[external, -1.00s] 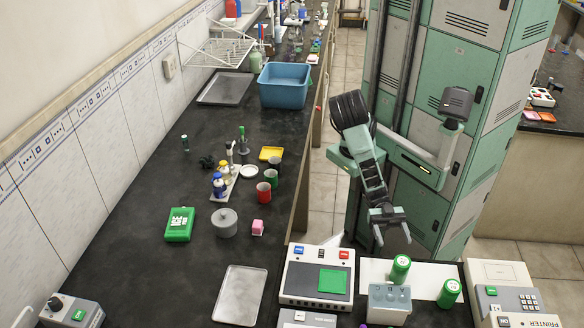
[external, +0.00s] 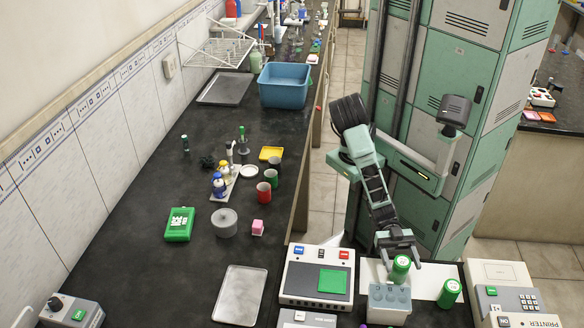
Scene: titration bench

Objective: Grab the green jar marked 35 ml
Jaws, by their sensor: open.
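One green jar (external: 400,268) is upright on the white sheet, just behind the grey block. The other green jar (external: 450,293) stands to its right, near the sheet's right end. Their volume marks are too small to read. My gripper (external: 402,263) is open, with its fingers spread on either side of the left jar. I cannot tell whether the fingers touch it.
A white instrument with a green panel (external: 333,281) is to the left, and a printer (external: 505,295) to the right. The white sheet (external: 427,275) is bare between the two jars.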

